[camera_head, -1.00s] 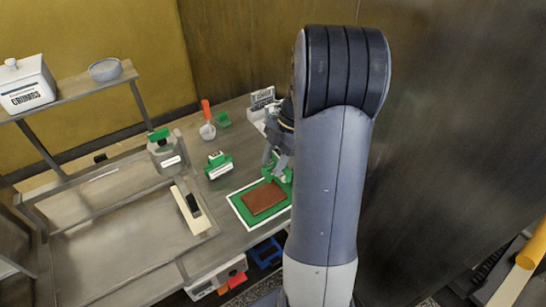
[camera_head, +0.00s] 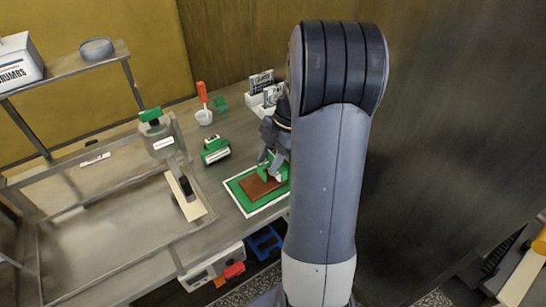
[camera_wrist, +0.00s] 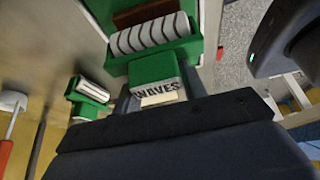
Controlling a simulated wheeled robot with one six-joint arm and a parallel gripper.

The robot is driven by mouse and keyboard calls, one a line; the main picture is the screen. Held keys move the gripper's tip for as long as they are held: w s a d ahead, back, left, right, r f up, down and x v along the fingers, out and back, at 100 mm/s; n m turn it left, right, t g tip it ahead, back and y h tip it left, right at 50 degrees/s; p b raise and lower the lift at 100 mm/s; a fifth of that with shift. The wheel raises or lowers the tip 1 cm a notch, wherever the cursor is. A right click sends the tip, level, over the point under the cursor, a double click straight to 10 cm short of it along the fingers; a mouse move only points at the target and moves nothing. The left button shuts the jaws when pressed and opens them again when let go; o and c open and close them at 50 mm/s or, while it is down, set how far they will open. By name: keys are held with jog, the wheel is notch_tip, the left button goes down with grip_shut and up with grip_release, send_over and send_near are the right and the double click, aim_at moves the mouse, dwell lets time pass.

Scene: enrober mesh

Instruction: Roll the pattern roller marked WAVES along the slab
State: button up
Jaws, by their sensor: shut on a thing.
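The brown slab (camera_head: 256,189) lies on a green mat (camera_head: 236,190) with a white border. The WAVES roller, a green frame holding a white roller with dark wavy stripes, shows clearly in the wrist view (camera_wrist: 152,34). My gripper (camera_head: 268,160) is shut on the roller's green handle, whose label reads WAVES. The roller is over the slab's far right part and hides some of it. Only a strip of slab shows past the roller in the wrist view (camera_wrist: 146,13). I cannot tell whether the roller touches it.
A second green-framed roller (camera_head: 215,151) stands left of the mat. A metal frame (camera_head: 100,185) fills the left. My arm hides the right side.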

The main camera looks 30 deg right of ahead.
jog(key=shift+s+a+f+b, duration=0.1)
jog(key=shift+a+b, duration=0.5)
jog(key=shift+a, duration=1.75)
jog(key=shift+s+a+f+b, duration=0.1)
jog(key=shift+a+b, duration=0.45)
jog(key=shift+a, duration=1.75)
jog(key=shift+f+b, duration=0.35)
jog(key=shift+b, duration=0.1)
jog(key=shift+w+d+b, duration=0.1)
jog(key=shift+d+b, duration=1.05)
jog(key=shift+d, duration=2.8)
